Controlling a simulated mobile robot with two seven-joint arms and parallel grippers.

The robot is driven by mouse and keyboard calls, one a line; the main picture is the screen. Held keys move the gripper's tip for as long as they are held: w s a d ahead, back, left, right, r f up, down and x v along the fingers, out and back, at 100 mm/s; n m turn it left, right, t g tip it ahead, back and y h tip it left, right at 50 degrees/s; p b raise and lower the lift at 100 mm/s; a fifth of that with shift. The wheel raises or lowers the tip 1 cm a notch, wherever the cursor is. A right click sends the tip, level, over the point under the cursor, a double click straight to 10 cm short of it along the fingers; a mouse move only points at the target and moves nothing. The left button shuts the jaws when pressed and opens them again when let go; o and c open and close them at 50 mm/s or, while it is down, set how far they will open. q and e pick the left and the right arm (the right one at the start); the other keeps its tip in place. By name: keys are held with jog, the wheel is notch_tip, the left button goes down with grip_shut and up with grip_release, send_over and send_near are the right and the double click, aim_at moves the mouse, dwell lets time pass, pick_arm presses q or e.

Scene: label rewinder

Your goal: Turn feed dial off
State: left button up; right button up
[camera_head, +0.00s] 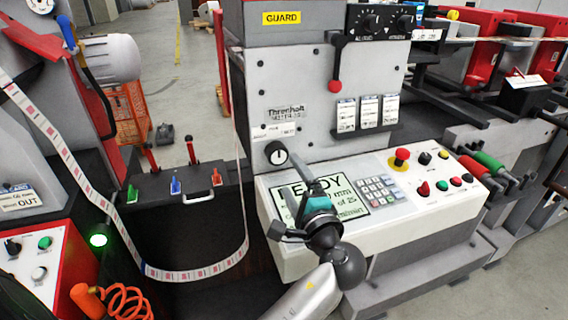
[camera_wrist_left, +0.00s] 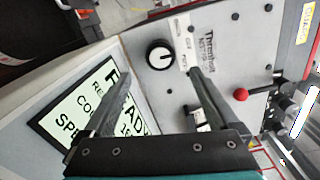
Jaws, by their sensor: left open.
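My left gripper (camera_head: 283,194) is open and empty, in front of the screen and lower right of the dial. In the left wrist view its fingers (camera_wrist_left: 158,72) stand apart, with the dial seen beyond and between their tips, not touched. My right gripper is not in view.
The screen (camera_head: 322,200) and keypad (camera_head: 376,190) lie on the sloped white panel, with several coloured buttons (camera_head: 442,185) to the right. A red-ended lever (camera_head: 335,86) hangs above. A label web (camera_head: 200,273) loops at left, below the small coloured levers (camera_head: 176,186).

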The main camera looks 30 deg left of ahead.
pick_arm(q)
jog(key=v, duration=0.7)
jog(key=shift+s+d, duration=0.15)
jog(key=shift+d, duration=0.1)
